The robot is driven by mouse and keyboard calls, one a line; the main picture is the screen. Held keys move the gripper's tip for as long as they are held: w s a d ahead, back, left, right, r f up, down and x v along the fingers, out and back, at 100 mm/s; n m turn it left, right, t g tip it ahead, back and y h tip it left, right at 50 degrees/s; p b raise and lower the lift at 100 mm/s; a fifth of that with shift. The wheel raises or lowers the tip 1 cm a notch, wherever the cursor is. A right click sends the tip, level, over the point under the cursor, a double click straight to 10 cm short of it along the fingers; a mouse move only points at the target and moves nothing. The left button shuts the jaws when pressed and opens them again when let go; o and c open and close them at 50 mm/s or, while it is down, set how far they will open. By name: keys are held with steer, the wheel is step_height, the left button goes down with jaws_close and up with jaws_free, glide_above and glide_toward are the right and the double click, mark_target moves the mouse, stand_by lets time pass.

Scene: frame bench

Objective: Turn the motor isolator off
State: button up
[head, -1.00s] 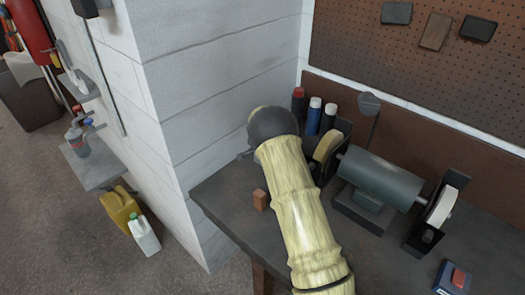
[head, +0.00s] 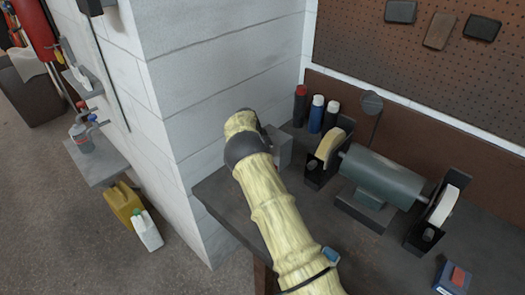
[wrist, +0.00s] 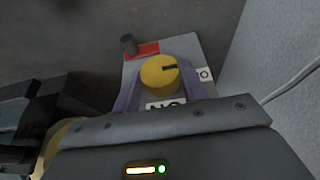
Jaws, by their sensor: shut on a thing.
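The motor isolator (wrist: 192,49) is a grey box with a round yellow knob (wrist: 158,72), seen in the wrist view. A dark mark on the knob points right, towards a small, partly hidden white label. Another white label, partly hidden below the knob, shows letters like "NO". My gripper (wrist: 161,84) has a purple finger on either side of the knob and is shut on it. In the head view, a grey box (head: 281,147), probably the isolator, shows beside my arm at the bench's back left. The fingers are hidden there.
A bench grinder (head: 383,172) stands right of my arm. Several spray cans (head: 316,114) stand behind it. A blue box with a red top (head: 455,276) is at lower right. A white block wall (head: 215,90) stands close on the left.

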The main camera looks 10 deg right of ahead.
steer(key=shift+w+d+r, duration=0.1)
steer(key=shift+d+r, duration=0.05)
steer(key=shift+r, duration=0.05)
steer(key=o, duration=0.6)
steer(key=shift+o, duration=0.5)
steer(key=shift+f, duration=0.15)
steer(key=b+v, duration=0.4)
steer(key=v, duration=1.3)
steer(key=shift+b, duration=0.35)
